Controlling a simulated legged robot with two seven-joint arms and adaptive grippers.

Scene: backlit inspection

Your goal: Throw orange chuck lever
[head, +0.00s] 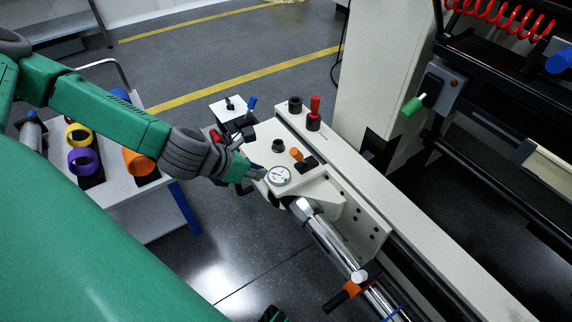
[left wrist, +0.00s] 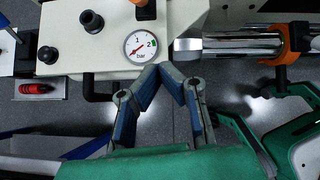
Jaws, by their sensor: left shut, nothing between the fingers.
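The orange chuck lever (head: 297,154) has an orange knob on a black base and sits on top of the white machine housing (head: 330,190). In the left wrist view, part of the orange lever (left wrist: 140,3) shows at the top edge, cut off by the frame. My left gripper (head: 258,173) is shut and empty. Its fingertips are beside the housing's near edge, by the round pressure gauge (head: 279,175), short of the lever. In the left wrist view the fingers (left wrist: 170,70) meet just below the gauge. Green and black parts, perhaps my right gripper (left wrist: 245,115), show at right.
Black knobs (head: 278,146) and a red-topped knob (head: 314,112) stand on the housing near the lever. A chrome shaft (head: 335,245) with an orange-and-black clamp (head: 350,288) extends from the housing. A white cart (head: 150,190) with coloured rings stands at left.

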